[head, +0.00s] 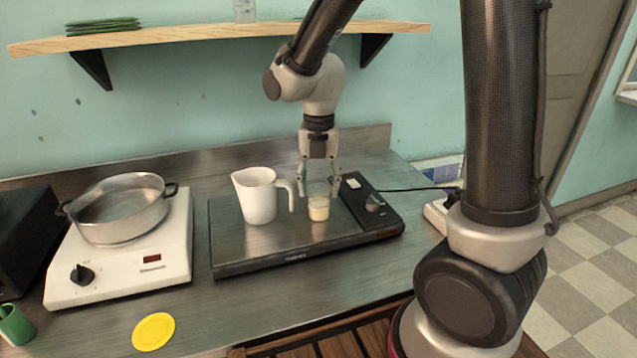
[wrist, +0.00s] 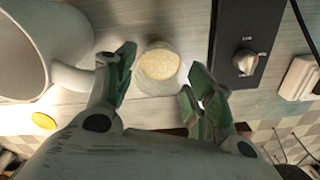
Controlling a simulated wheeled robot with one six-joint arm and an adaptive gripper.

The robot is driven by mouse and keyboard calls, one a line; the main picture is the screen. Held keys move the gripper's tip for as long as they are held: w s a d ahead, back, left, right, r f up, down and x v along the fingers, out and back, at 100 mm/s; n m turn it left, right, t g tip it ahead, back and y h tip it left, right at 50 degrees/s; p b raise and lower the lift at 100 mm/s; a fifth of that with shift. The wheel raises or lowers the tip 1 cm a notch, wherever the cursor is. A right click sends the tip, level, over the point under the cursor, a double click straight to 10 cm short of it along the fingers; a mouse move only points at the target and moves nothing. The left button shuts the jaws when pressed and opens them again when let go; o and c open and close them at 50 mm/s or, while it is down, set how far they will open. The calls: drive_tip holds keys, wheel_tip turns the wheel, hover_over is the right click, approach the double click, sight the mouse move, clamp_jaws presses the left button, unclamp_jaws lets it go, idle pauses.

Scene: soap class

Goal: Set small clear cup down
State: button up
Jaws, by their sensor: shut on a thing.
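The small clear cup (head: 318,208) holds a pale yellow substance in its lower part. It is upright at the right part of the metal top of a black plate appliance (head: 275,240), to the right of the white jug (head: 259,200). My gripper (head: 319,188) points down from above, shut on the cup's upper part. In the wrist view the cup (wrist: 159,68) shows between my two green fingers (wrist: 157,90). I cannot tell whether its base touches the plate or is just above it.
The jug's handle is close to my left finger. The appliance's control panel with a knob (head: 374,202) is just right of the cup. A steel pot (head: 120,225) sits on a white hotplate (head: 155,262) at left. A yellow disc (head: 153,331) lies in front. A wooden shelf (head: 210,33) hangs above.

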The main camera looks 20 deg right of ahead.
drive_tip(key=shift+f, duration=0.15)
drive_tip(key=o, duration=1.2)
wheel_tip(320, 180, up, 12)
drive_tip(key=s+d+r+m+t, duration=0.1)
drive_tip(key=s+d+m, duration=0.6)
drive_tip(key=m, duration=0.8)
drive_tip(key=s+d+r+m+t, duration=0.1)
drive_tip(key=s+d+m+t, duration=0.2)
drive_tip(key=s+d+m, duration=0.5)
drive_tip(key=shift+s+r+m, duration=0.25)
drive_tip(key=shift+s+m, duration=1.25)
drive_tip(key=shift+m, duration=2.7)
